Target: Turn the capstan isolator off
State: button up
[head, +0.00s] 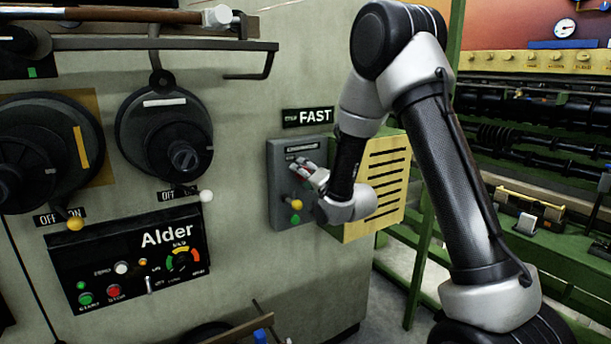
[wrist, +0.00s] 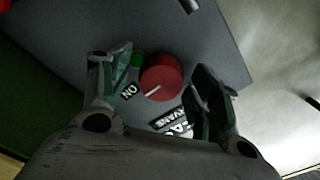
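A grey control box (head: 282,215) stands on the machine's side below the FAST sign. My gripper (head: 306,172) is at its front. In the wrist view a round red knob (wrist: 161,75) lies between the two spread fingers of my gripper (wrist: 164,66), with gaps showing on both sides. Its white mark points roughly toward the ON label (wrist: 130,92). A larger label (wrist: 168,125), partly hidden by the right finger, sits by the knob; I cannot read it fully. A green lamp (wrist: 137,60) is beside the knob. Contact cannot be told.
The box also has a yellow knob (head: 296,204) and a green button (head: 295,219). To its left are two big black rotary switches with OFF/ON plates and the Alder panel (head: 130,262). A slotted yellow guard (head: 385,180) stands close behind my wrist. A rail (head: 170,45) crosses above.

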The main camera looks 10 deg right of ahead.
jog(key=c, duration=0.9)
jog(key=shift+c, duration=0.2)
jog(key=shift+n, duration=0.4)
jog(key=n, duration=0.3)
jog(key=shift+n, duration=0.4)
jog(key=n, duration=0.4)
jog(key=shift+n, duration=0.3)
jog(key=n, duration=0.4)
jog(key=shift+a, duration=0.1)
jog(key=n, duration=0.4)
jog(key=shift+n, duration=0.5)
